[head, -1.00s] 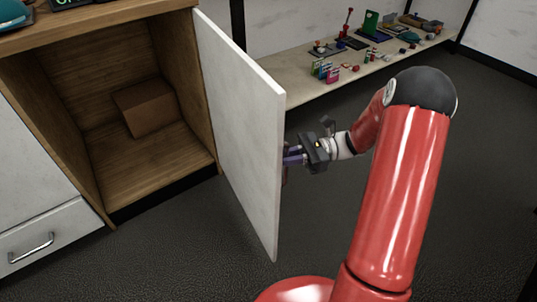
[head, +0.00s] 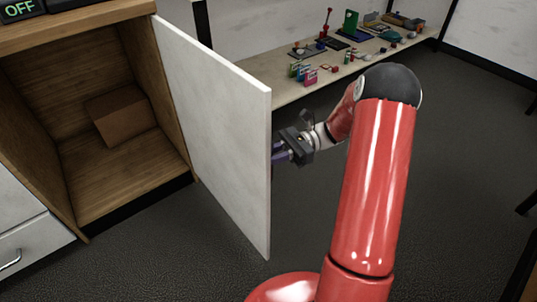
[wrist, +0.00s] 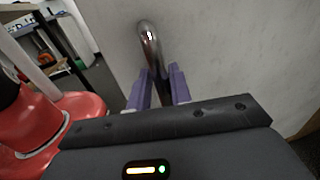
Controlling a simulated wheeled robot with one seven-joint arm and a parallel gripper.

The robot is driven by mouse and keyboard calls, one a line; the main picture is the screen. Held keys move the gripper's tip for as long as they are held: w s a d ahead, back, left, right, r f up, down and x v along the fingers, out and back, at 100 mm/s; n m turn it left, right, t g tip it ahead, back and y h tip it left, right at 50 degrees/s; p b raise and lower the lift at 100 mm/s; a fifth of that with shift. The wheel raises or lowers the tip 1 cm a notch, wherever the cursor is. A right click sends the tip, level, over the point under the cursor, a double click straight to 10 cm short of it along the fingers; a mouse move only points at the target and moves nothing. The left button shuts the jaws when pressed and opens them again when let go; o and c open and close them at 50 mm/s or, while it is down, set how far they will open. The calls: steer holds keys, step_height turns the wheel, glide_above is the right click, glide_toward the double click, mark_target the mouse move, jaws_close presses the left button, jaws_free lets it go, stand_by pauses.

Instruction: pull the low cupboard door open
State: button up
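The low cupboard door (head: 215,130) is a pale, flat panel standing wide open, swung out from the right side of the wooden cupboard (head: 170,120). The cupboard's inside is exposed. My gripper (head: 278,155) is at the far side of the door, near its free edge, and its fingertips are partly hidden by the door in the head view. In the wrist view, my gripper's purple fingers (wrist: 159,88) are closed around the shiny metal door handle (wrist: 150,42). The door face (wrist: 235,50) fills the right of that view.
A brown box (head: 122,116) sits inside the cupboard. A white drawer front (head: 35,245) is at lower left. A low shelf (head: 290,90) with several small items stands behind the door. The dark floor (head: 450,170) at right is mostly clear.

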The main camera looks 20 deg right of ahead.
steer(key=shift+o, duration=1.1)
steer(key=v, duration=0.8)
steer(key=shift+b, duration=0.3)
